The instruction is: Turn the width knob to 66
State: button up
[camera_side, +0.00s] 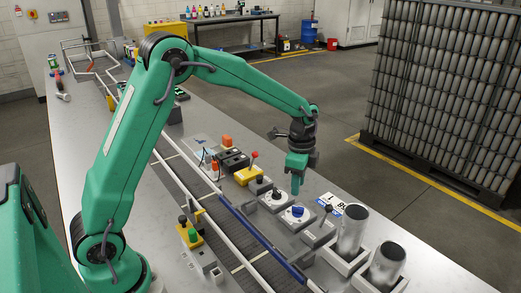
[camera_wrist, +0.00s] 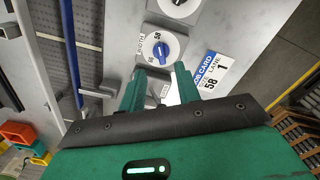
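The width knob is a blue knob with a white pointer bar on a round white dial (camera_wrist: 161,49), marked WIDTH beside it, in the wrist view. The dial's small numbers are hard to read. In the side view a blue knob (camera_side: 297,211) on a white dial sits on a grey block. My gripper (camera_wrist: 161,76) is open in the wrist view, its two green fingers apart and the gap empty, just below the dial in the picture. In the side view my gripper (camera_side: 296,190) points down above the row of dials, apart from the knob as far as I can tell.
A job card (camera_wrist: 209,75) reading 58 and lane 1 lies right of the dial. Another dial (camera_wrist: 178,5) is at the top edge. Two metal cans (camera_side: 352,232) stand at the right of the row. A blue rail (camera_side: 258,238) runs along the conveyor.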

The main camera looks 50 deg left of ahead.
aim_at(296, 206)
jog(key=shift+f, duration=0.15)
jog(key=shift+f, duration=3.8)
jog(key=shift+c, duration=0.2)
grip_shut()
